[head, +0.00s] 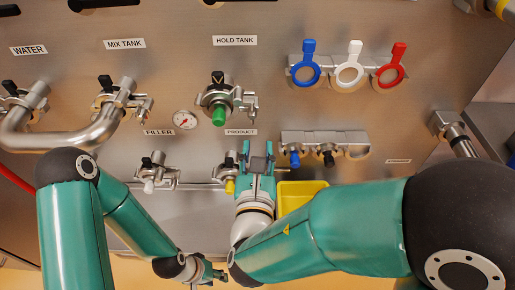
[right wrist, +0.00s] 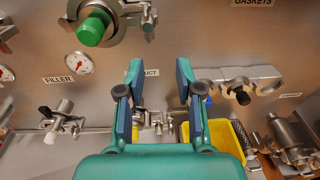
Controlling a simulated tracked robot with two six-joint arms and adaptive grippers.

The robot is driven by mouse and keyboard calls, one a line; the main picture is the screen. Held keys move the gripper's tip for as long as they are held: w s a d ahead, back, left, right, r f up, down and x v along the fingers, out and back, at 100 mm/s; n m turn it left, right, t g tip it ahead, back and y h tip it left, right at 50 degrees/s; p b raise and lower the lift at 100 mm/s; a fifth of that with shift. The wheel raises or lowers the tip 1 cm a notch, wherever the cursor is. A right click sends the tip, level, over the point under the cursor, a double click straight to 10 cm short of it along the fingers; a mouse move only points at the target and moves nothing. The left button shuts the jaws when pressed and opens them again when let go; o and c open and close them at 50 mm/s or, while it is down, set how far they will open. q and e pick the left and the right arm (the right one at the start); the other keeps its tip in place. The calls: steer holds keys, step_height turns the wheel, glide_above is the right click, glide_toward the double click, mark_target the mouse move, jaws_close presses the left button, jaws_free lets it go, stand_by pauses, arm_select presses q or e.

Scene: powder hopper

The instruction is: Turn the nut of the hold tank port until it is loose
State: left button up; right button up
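The hold tank port (head: 211,97) is on the steel panel below its HOLD TANK label, with a green cap (head: 218,116) at its lower middle. Its clamp nut (head: 251,104) is a small metal piece on the port's right side. In the right wrist view the green cap (right wrist: 92,28) and nut (right wrist: 148,18) show at the upper left. My right gripper (head: 257,162) is below the port, in front of the PRODUCT fitting; in its wrist view (right wrist: 160,75) its fingers are apart and nothing is between them. My left gripper (head: 211,273) is low, away from the panel, its fingers too small to judge.
A gauge (head: 185,119) sits left of the port. Filler fitting (head: 154,173) and product fitting (head: 229,177) are below. Blue, white and red ring gaskets (head: 348,75) hang at upper right. A yellow bin (head: 300,192) is partly behind my right arm. A bent pipe (head: 70,136) is at left.

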mark_target(252, 120)
steer(key=shift+n+t+y, duration=0.3)
steer(key=shift+t, duration=0.1)
steer(key=w, duration=0.1)
steer(key=w+r+p, duration=0.1)
steer(key=w, duration=0.1)
steer(key=w+a+r, duration=0.1)
steer(key=w, duration=0.1)
steer(key=shift+p, duration=0.4)
steer(key=shift+w+f+b, duration=0.25)
steer(key=shift+w+b, duration=0.25)
steer(key=shift+w, duration=0.55)
steer(key=shift+w+a+r, duration=0.1)
steer(key=shift+w, duration=0.7)
jaws_close()
